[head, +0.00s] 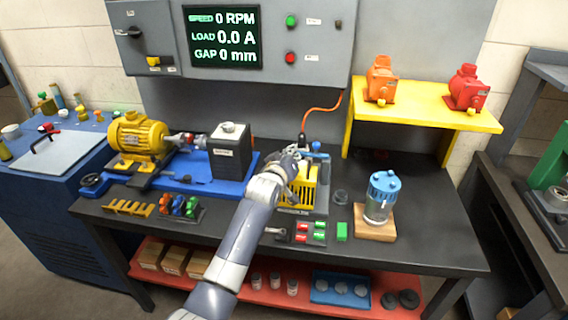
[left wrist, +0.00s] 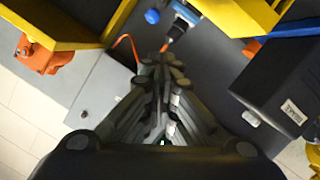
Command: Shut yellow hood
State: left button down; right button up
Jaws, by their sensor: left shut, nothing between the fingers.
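The yellow hood (head: 303,193) is a slotted yellow cover on a grey base in the middle of the dark bench. My arm and gripper hide part of its top and left side, so how far it stands open is hard to tell. A yellow part (left wrist: 235,14), seemingly the hood, shows at the top of the left wrist view. My left gripper (head: 297,158) is over the hood's upper rear area; whether it touches is unclear. Its fingers (left wrist: 166,72) are closed together with nothing between them. My right gripper is not in view.
A black box (head: 230,152) and yellow motor (head: 138,136) stand left of the hood. A blue-lidded jar (head: 382,196) is to the right. An orange cable (head: 322,110) hangs behind the gripper.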

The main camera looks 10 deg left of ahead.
pick_arm(q)
jog(key=d+b+v, duration=0.1)
jog(key=b+v, duration=0.1)
jog(key=v, duration=0.5)
jog(key=s+a+f+m+g+y, duration=0.1)
jog(key=s+a+f+g, duration=0.25)
jog(key=s+f, duration=0.55)
jog(key=s+a+f+m+g, duration=0.2)
jog(key=s+a+f, duration=0.2)
jog(key=s+f, duration=0.55)
jog(key=s+a+f+m+g+y, duration=0.1)
jog(key=s+a+m+g, duration=0.15)
jog(key=s, duration=1.05)
jog(key=s+a+f+m+g, duration=0.1)
jog(key=s+a+f+g, duration=0.2)
jog(key=s, duration=1.1)
notch_tip(320, 180, down, 28)
jog(key=g+b, duration=0.2)
jog(key=s+a+f+g+b, duration=0.1)
jog(key=s+a+f+b, duration=0.1)
jog(key=s+f, duration=1.5)
jog(key=shift+s+a+f+y, duration=0.2)
jog(key=shift+s+f+y, duration=0.1)
jog(key=shift+s+f, duration=0.1)
jog(key=shift+m, duration=0.25)
